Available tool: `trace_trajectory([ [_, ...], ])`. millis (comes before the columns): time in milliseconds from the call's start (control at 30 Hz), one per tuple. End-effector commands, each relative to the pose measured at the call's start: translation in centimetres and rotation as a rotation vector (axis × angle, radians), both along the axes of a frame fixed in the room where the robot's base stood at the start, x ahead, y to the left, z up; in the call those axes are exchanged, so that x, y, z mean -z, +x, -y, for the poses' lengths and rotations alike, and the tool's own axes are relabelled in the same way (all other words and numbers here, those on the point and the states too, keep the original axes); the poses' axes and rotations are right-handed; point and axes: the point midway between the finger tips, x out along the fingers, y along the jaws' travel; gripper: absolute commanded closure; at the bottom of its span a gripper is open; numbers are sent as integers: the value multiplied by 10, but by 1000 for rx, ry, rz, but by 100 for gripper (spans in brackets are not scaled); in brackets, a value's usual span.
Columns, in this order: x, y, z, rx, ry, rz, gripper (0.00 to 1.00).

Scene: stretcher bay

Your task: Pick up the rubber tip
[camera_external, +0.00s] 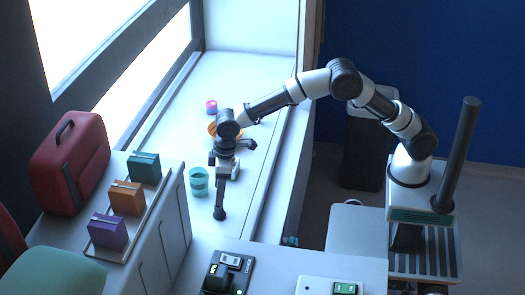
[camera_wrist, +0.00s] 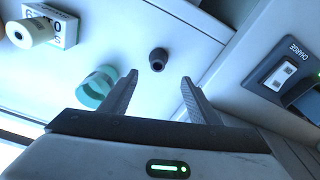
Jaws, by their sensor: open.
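The rubber tip (camera_wrist: 157,60) is a small dark grey stub with a dark hole in its end, on the white surface in the wrist view. In the external view it appears as a dark knob (camera_external: 219,213) just below my gripper (camera_external: 222,192). In the wrist view my gripper (camera_wrist: 160,78) is open, its two fingers spread. The tip shows in line with the gap, a little beyond the fingertips, with nothing between the fingers. I cannot tell the exact height of the fingers above it.
A teal cup (camera_external: 199,182) stands close to the left of my gripper; it also shows in the wrist view (camera_wrist: 98,88). A charger (camera_wrist: 290,75) lies at the right. An orange dish (camera_external: 213,129) and a pink item (camera_external: 211,107) are farther back. Coloured boxes (camera_external: 126,198) stand left.

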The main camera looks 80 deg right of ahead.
Motion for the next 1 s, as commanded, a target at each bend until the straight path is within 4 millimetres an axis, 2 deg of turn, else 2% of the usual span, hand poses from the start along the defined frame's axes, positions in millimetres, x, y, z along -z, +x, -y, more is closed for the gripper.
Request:
trace_trajectory([
  [100,22,2,-1,0,-1,-2,45],
  [467,47,5,1,1,0,-2,45],
  [733,86,8,4,0,-1,-2,45],
  [1000,89,9,3,0,0,1,46],
])
